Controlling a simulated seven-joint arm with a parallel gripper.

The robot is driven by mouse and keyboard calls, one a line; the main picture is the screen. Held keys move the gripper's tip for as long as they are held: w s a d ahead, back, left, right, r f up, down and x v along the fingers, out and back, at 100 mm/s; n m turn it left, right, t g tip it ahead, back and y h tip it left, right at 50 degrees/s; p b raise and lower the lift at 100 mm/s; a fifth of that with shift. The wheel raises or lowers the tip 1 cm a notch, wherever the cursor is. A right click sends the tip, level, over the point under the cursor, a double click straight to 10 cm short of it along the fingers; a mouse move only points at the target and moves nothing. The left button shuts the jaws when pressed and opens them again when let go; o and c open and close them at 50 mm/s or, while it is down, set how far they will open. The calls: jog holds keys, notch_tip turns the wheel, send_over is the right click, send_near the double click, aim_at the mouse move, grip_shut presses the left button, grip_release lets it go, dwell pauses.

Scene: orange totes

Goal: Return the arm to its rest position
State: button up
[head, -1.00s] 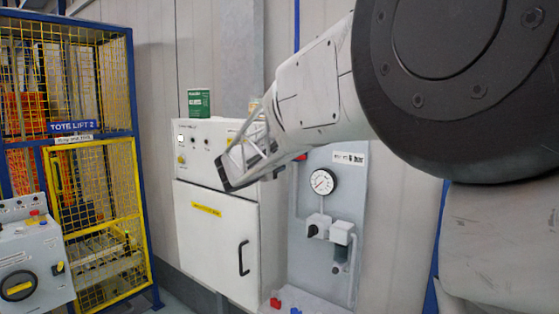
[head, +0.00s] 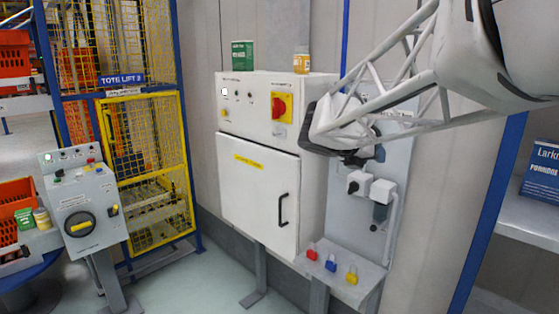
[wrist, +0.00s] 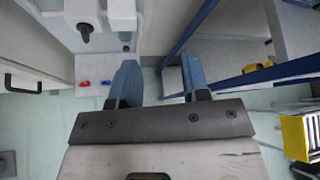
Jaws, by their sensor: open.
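My gripper (wrist: 160,85) shows in the wrist view with its two blue fingers spread apart and nothing between them. It points down over the pale green floor near the small shelf (wrist: 105,75) with the padlocks. In the head view my arm reaches in from the upper right, and its lattice link crosses in front of the grey gauge panel (head: 402,165). The fingers cannot be made out in the head view.
A white cabinet (head: 262,195) with a red switch stands left of my arm, with a green box (head: 243,55) and a jar (head: 301,60) on top. A yellow tote lift cage (head: 148,165) and a grey control box (head: 85,210) stand left. A blue-posted shelf (head: 515,215) is right.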

jog(key=s+a+f+m+g+y, duration=0.1)
jog(key=s+f+m+y, duration=0.2)
jog(key=s+m, duration=0.6)
jog(key=s+a+f+m+g+y, duration=0.1)
jog(key=s+f+m+y, duration=0.2)
jog(key=s+f+m, duration=0.5)
jog(key=s+a+f+m+g+y, duration=0.1)
jog(key=s+f+m+y, duration=0.3)
jog(key=s+m, duration=0.8)
jog(key=s+f+g, duration=0.1)
jog(key=s, duration=0.4)
jog(key=shift+a+f, duration=0.25)
jog(key=shift+f, duration=0.1)
